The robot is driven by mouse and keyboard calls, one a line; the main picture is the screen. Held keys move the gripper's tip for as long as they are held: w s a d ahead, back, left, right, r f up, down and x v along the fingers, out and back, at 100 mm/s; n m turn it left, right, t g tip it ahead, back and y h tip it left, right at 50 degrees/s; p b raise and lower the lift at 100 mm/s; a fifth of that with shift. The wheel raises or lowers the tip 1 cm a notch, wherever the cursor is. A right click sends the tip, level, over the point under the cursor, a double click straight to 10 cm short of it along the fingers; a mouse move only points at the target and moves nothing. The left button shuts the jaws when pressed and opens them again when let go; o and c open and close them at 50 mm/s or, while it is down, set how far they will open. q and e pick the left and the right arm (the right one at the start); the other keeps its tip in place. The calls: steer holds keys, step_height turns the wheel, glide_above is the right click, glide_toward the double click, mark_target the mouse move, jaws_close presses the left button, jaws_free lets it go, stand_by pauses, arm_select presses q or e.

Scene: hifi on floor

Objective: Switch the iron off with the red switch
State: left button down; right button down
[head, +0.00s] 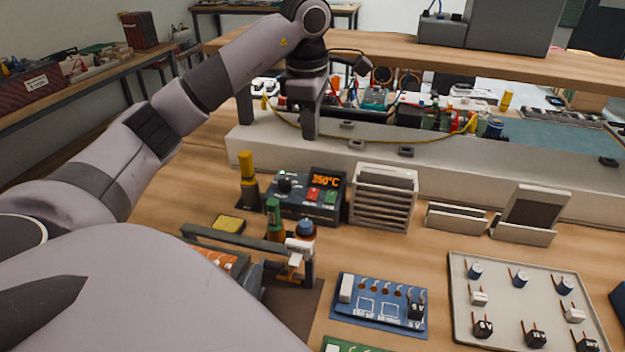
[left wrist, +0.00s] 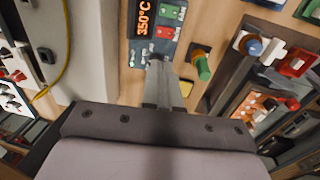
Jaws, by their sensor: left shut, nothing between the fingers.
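The iron's control station (head: 285,207) is a dark blue-grey box on the bench, with an orange display reading 350°C. Its red switch (head: 313,194) is on the front panel, left of a green switch (head: 331,197). In the left wrist view the red switch (left wrist: 165,32) lies just beyond the fingertips. My left gripper (head: 310,136) is shut and empty, pointing down above and behind the station, apart from the switch in the head view. It also shows in the left wrist view (left wrist: 157,64), overlapping the station's edge; I cannot tell the gap. My right gripper is not in view.
A blue circuit board (head: 380,303) and a component tray (head: 455,300) lie nearer. A shelf (head: 400,50) spans behind.

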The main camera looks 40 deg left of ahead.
mark_target(312, 190)
arm_select(q)
steer(key=f, duration=0.4)
steer(key=w+f, duration=0.1)
steer(key=f, duration=0.9)
steer(key=shift+w+a, duration=0.25)
steer(key=shift+a, duration=0.15)
steer(key=shift+a, duration=0.1)
